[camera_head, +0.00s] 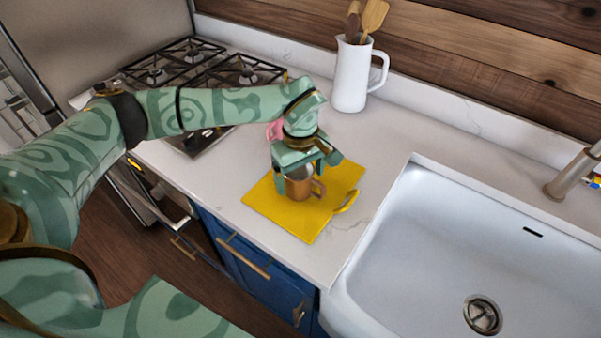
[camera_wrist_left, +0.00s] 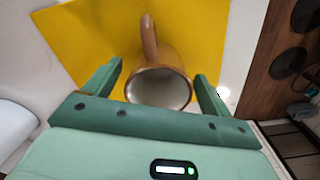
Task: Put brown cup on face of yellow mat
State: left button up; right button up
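The brown cup (camera_head: 302,188) appears to stand upright on the yellow mat (camera_head: 308,225), with its handle to the right. My left gripper (camera_head: 306,172) is over the cup from above. In the left wrist view the cup (camera_wrist_left: 160,70) lies between the two fingers (camera_wrist_left: 160,78), with a gap on each side, and its open mouth faces the camera. The fingers are apart and do not visibly touch it. The yellow mat (camera_wrist_left: 90,35) spreads behind the cup there. My right gripper is not in view.
A pink object (camera_head: 273,130) is partly hidden behind my left gripper. A white jug (camera_head: 351,78) with wooden utensils stands at the back. The gas hob (camera_head: 200,65) is behind my left arm. A white sink (camera_head: 450,235) lies to the right. A yellow curved piece (camera_head: 347,202) is at the mat's right edge.

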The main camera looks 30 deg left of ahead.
pick_arm(q)
notch_tip(320, 180, up, 12)
jog(key=p, duration=0.1)
jog(key=shift+r+p, duration=0.15)
jog(key=shift+p, duration=0.15)
dwell(0.3)
